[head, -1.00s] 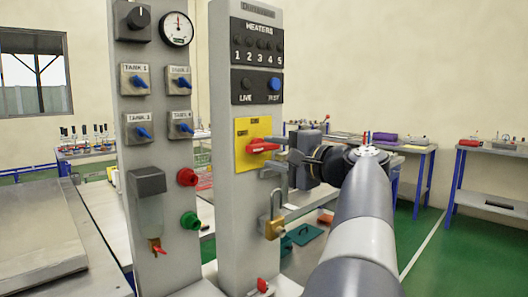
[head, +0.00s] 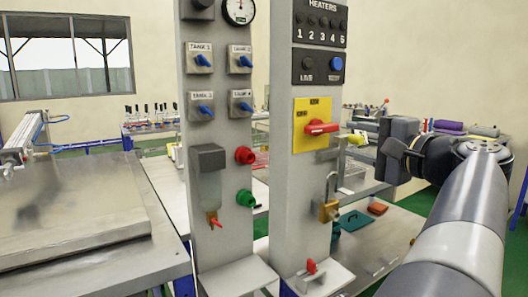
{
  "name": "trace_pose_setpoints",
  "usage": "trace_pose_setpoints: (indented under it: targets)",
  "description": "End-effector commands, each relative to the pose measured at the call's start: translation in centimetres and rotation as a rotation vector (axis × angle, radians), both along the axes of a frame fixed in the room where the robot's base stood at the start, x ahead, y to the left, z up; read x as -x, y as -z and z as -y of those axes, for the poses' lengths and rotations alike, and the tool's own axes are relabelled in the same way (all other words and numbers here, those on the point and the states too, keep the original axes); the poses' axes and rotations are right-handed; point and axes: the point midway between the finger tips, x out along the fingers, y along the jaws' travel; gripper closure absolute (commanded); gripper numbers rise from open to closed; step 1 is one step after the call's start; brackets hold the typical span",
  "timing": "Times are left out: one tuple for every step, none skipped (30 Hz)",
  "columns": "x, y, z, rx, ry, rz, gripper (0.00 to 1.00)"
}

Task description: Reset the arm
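My arm reaches up from the lower right of the head view. My gripper (head: 366,158) is at the arm's end, to the right of the right-hand grey panel (head: 285,150). A red rotary handle (head: 321,127) sits on a yellow plate (head: 313,112) on that panel, and my gripper is apart from it. The finger area is small and partly hidden by the wrist, so I cannot tell whether it is open or shut. I see nothing clearly held.
A brass padlock (head: 329,211) hangs on the right panel. The left panel (head: 232,140) carries blue tank switches, a gauge (head: 239,11), a red button (head: 245,155) and a green button (head: 246,198). A metal bench (head: 75,235) with a pneumatic cylinder (head: 18,142) stands left. Work tables stand behind.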

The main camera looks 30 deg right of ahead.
Motion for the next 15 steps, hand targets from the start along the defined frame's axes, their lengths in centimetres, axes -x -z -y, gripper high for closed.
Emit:
trace_pose_setpoints:
  targets:
    - [-0.4, 0.0, -0.1, 0.000, -0.003, 0.000, 0.60]
    - [-0.7, 0.0, -0.1, 0.000, -0.004, -0.001, 0.60]
    - [-1.1, 0.0, -0.2, 0.000, -0.005, -0.001, 0.60]
    - [-1.5, 0.0, -0.2, 0.000, -0.004, -0.001, 0.60]
    - [-1.9, 0.1, -0.3, 0.000, -0.006, -0.001, 0.60]
    - [-2.4, 0.0, -0.3, -0.001, -0.005, -0.001, 0.60]
    - [-2.9, 0.0, -0.4, -0.001, -0.006, 0.000, 0.60]
    - [-3.4, 0.0, -0.4, -0.001, -0.006, 0.000, 0.60]
    - [-4.0, 0.0, -0.4, -0.001, -0.007, 0.000, 0.60]
    - [-4.5, 0.0, -0.4, -0.001, -0.006, 0.000, 0.60]
    - [-5.0, 0.0, -0.5, -0.001, -0.006, 0.000, 0.60]
    - [-5.6, 0.0, -0.5, -0.001, -0.006, 0.000, 0.60]
    - [-6.1, 0.0, -0.6, -0.001, -0.006, -0.001, 0.60]
    - [-6.6, 0.0, -0.6, -0.001, -0.006, -0.001, 0.60]
    - [-7.2, 0.0, -0.6, -0.002, -0.005, 0.000, 0.60]
